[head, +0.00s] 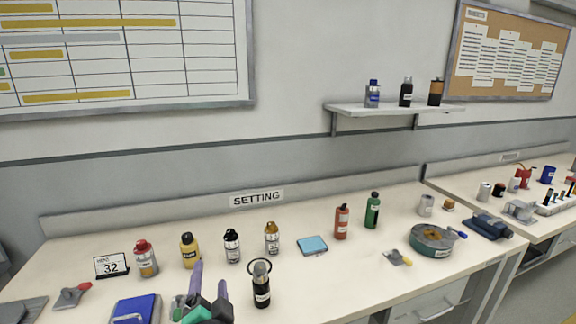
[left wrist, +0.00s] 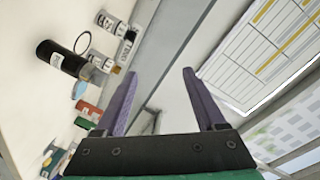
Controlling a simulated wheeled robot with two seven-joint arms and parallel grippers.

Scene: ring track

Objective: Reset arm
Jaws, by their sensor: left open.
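My left gripper (head: 209,277) is low in the head view, above the front part of the bench, with its purple fingers pointing up and away. In the left wrist view its two purple fingers (left wrist: 160,78) are spread wide with nothing between them. A black bottle with a grey top (head: 262,292) and a thin dark ring by its top is just right of the gripper. In the left wrist view this black bottle (left wrist: 60,60) is at the upper left, apart from the fingers. My right gripper does not show.
The bench marked SETTING (head: 340,272) holds several bottles, a blue pad (head: 313,245), a green round tool (head: 433,240) and a number stand (head: 111,265). A blue binder (head: 137,308) lies left of the gripper. A wall shelf (head: 395,108) holds three bottles. Bare bench lies front right.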

